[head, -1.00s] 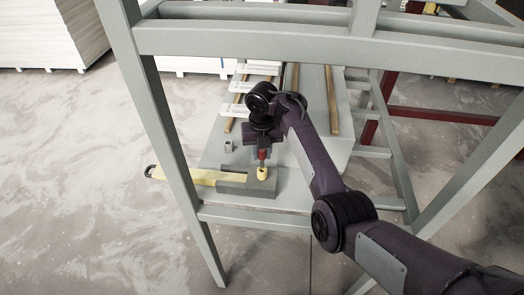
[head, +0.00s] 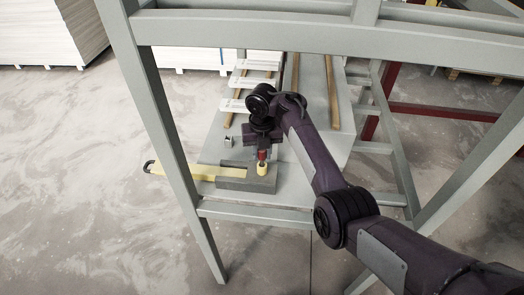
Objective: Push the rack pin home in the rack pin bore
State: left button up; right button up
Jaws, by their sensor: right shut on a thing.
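The rack pin (head: 262,156) shows as a small red piece below my right gripper (head: 262,146). My right gripper is shut on it from above, and the jaws are mostly hidden by the wrist. Right under the pin is a short yellow collar (head: 262,169) on a grey block (head: 240,184). The rack pin bore is not clearly visible; I cannot tell how deep the pin sits. A yellow bar (head: 190,172) with a dark hook end runs from the block to the left. My left gripper is not in view.
The grey table (head: 300,212) stands inside a grey frame whose posts (head: 165,120) and crossbar (head: 330,35) surround the arm. A small metal piece (head: 228,142) lies left of the gripper. Brown strips (head: 333,95) and white bars (head: 258,65) lie behind.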

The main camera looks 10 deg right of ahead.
jog(key=shift+f+b, duration=0.45)
jog(key=shift+f, duration=0.45)
jog(key=o, duration=1.1)
jog(key=shift+c, duration=0.2)
notch_tip(320, 180, up, 8)
jog(key=shift+f, duration=0.1)
